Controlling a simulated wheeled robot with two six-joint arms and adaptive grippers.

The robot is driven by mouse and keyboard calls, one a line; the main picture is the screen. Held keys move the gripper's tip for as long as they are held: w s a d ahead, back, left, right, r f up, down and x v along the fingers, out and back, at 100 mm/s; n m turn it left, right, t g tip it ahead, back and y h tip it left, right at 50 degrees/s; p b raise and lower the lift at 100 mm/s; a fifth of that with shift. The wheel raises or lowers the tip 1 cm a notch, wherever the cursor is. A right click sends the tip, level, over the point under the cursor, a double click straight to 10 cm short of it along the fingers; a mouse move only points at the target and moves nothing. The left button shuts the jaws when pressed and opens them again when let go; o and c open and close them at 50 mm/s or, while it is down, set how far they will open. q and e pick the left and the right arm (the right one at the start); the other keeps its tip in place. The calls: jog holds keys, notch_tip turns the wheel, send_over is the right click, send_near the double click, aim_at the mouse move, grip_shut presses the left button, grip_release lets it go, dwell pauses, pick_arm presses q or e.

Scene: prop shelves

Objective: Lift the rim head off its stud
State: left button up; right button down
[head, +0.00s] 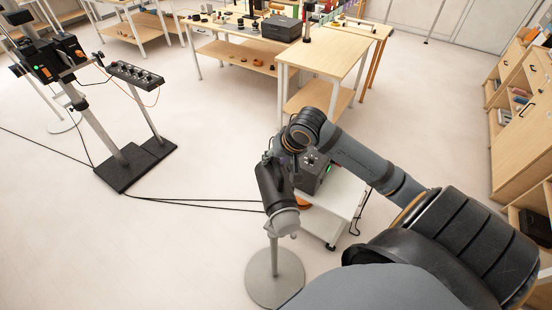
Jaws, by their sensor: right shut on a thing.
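The rim head (274,190) appears to be the black cylinder with a pale grey lower end, in the middle of the head view. It is at the top of a grey pole that stands on a round grey base (275,283). My right arm reaches in from the lower right and bends down at its elbow. My right gripper (282,157) is at the head's upper end and shut on it; its fingers are mostly hidden. The stud is hidden behind the head, so I cannot tell whether the head still touches it. My left gripper is not in view.
A low white cart (336,212) with a dark box (313,176) on it stands close behind the rim head. Black cables cross the floor (195,204) on the left. A mixer (135,75) is on a stand farther left. Wooden tables (328,57) stand at the back.

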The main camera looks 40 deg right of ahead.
jog(key=shift+s+a+f, duration=0.15)
jog(key=shift+s+a, duration=0.05)
jog(key=shift+a+r, duration=0.3)
jog(key=shift+r, duration=0.5)
jog(key=shift+w+a+r+h, duration=0.25)
jog(key=shift+a+r+h, duration=0.05)
jog(key=shift+r, duration=0.35)
jog(key=shift+s+a+r, duration=0.1)
jog(key=shift+s+r, duration=0.05)
jog(key=shift+r, duration=0.45)
jog(key=c, duration=1.6)
grip_release()
jog(key=o, duration=0.4)
jog(key=shift+f, duration=0.2)
